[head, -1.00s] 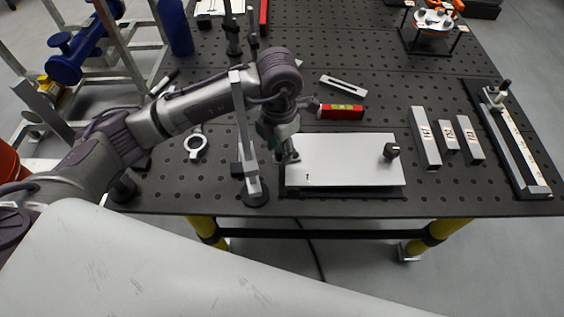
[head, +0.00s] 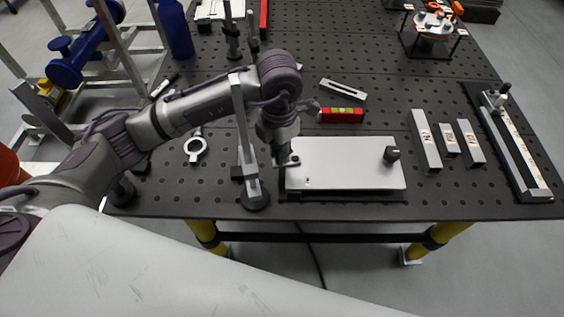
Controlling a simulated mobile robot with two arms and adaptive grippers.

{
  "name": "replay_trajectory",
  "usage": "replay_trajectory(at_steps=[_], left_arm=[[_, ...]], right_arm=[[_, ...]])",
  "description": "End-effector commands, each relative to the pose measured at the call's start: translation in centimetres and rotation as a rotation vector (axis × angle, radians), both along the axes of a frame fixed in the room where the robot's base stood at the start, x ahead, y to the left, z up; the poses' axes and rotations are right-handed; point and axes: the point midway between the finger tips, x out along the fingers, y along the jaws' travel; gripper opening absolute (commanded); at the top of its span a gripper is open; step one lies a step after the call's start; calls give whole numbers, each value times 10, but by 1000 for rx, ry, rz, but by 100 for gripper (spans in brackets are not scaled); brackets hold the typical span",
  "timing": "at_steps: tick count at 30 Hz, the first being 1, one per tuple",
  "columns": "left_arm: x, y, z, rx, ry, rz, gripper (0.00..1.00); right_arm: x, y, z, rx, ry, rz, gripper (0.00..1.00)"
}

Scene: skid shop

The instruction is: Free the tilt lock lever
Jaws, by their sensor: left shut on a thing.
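A pale flat plate (head: 345,160) with a dark knob (head: 391,154) at its right side lies on a dark base at the front of the perforated table. My left gripper (head: 286,162) points down at the plate's left edge. It is shut on a small dark part there, which looks like the tilt lock lever; the fingers hide most of it. My right gripper is not in view.
A grey upright post on a round foot (head: 256,200) stands close left of my gripper. Grey blocks (head: 425,145) and a long rail fixture (head: 517,150) are to the right.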

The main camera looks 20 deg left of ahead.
Motion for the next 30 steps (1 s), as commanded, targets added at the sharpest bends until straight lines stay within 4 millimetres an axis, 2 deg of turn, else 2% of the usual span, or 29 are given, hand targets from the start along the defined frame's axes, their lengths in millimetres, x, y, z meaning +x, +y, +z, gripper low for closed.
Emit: replay_trajectory(at_steps=[30], left_arm=[[-12,-12,0,-3,-1,-4,10]], right_arm=[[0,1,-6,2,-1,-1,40]])
